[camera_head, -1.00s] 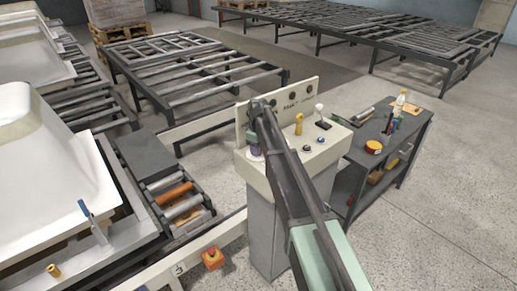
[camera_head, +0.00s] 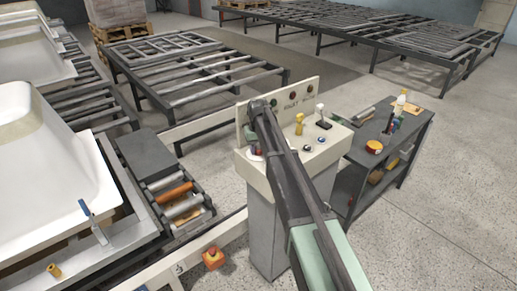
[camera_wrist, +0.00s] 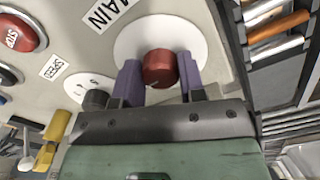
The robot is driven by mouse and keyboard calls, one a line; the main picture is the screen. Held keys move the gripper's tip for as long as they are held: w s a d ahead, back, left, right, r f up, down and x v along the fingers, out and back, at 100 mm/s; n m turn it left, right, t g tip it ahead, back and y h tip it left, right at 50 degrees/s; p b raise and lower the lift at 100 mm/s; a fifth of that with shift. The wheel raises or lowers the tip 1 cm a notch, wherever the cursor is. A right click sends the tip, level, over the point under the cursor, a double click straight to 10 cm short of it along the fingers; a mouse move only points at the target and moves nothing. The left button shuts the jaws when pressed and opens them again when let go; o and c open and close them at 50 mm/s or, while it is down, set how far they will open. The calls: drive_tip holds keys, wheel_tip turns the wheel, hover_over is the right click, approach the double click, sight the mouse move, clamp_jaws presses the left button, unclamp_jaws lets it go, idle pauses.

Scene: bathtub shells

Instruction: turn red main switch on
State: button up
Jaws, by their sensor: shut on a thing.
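The red main switch (camera_wrist: 159,66) is a round red knob on a white disc (camera_wrist: 126,40), beside a label reading MAIN (camera_wrist: 103,12) in the wrist view. My gripper (camera_wrist: 158,70) has its two purple fingers on either side of the knob and is shut on it. In the head view the control panel (camera_head: 325,152) stands on a grey pedestal. My gripper (camera_head: 257,150) is at the panel's left end there, and my arm hides much of the switch. The knob's exact turn angle cannot be told.
A red STOP button (camera_wrist: 20,34), a small black selector (camera_wrist: 96,99) and a yellow lever (camera_wrist: 55,128) are also on the panel. A tool cart (camera_head: 385,145) stands to the right. Roller tables (camera_head: 190,70) and bathtub shells (camera_head: 45,165) lie behind and left.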

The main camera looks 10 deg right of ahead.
idle(0.3)
drive_tip(key=o, duration=0.9)
wheel_tip(320, 180, up, 11)
drive_tip(key=p, duration=1.1)
drive_tip(key=shift+f, duration=0.15)
